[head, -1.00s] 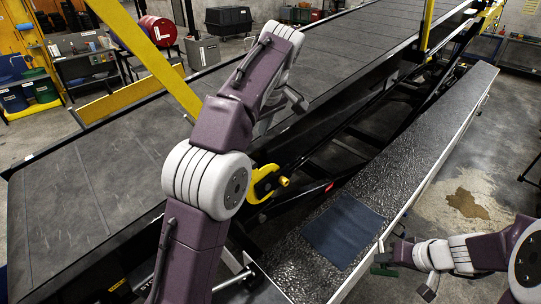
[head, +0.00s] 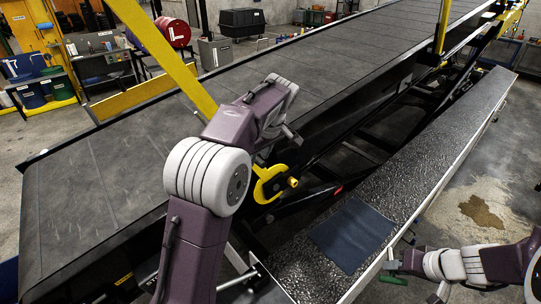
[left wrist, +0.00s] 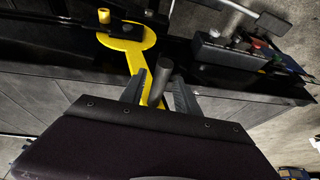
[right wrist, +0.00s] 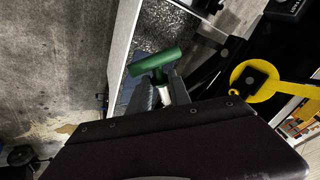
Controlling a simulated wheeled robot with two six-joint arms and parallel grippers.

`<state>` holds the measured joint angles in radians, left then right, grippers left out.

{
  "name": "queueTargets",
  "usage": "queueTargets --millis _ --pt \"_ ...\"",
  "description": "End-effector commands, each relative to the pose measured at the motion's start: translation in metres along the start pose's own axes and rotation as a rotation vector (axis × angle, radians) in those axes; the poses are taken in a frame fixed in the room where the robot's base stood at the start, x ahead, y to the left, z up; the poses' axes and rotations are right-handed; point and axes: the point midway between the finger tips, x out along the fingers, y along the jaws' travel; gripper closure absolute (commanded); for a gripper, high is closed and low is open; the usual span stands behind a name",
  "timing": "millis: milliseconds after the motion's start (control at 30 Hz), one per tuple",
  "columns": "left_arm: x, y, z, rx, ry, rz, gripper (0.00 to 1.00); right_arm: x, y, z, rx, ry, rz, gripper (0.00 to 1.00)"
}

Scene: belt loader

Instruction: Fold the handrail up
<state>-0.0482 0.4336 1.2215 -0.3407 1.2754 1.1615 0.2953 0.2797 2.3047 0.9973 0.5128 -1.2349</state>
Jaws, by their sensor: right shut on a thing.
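The yellow handrail (head: 165,58) slants from the top left across the belt loader and passes behind my left arm. A yellow hook-shaped bracket (head: 270,184) sits at the deck side near its lower end. In the left wrist view the yellow bar (left wrist: 136,60) ends in a rounded plate. My left gripper (left wrist: 160,90) is open, its fingers on either side of a dark post (left wrist: 164,68) with the yellow bar behind; I cannot tell contact. My right gripper (right wrist: 160,90) is shut on the stem of a green T-shaped handle (right wrist: 155,62), beside the walkway's outer edge.
The dark belt (head: 90,180) fills the left and middle. A black textured walkway (head: 420,165) with a blue-grey mat (head: 352,234) runs along its right side. Open frame bars lie between them. A brown stain (head: 482,210) marks the floor at right.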

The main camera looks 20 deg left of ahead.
Motion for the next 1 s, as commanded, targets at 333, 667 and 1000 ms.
queueTargets --millis 333,667,1000 --pt "-0.0004 0.0002 -0.0003 0.000 0.001 0.001 1.00 -0.0001 -0.0001 -0.0001 0.000 0.000 0.000 1.00" --pt "-0.0007 0.0002 -0.0006 0.000 0.002 0.001 1.00 -0.0001 -0.0001 -0.0002 0.000 0.000 0.000 1.00" --pt "-0.0010 0.0003 -0.0009 0.000 0.003 0.002 1.00 -0.0002 -0.0001 -0.0002 0.000 0.000 0.000 1.00"
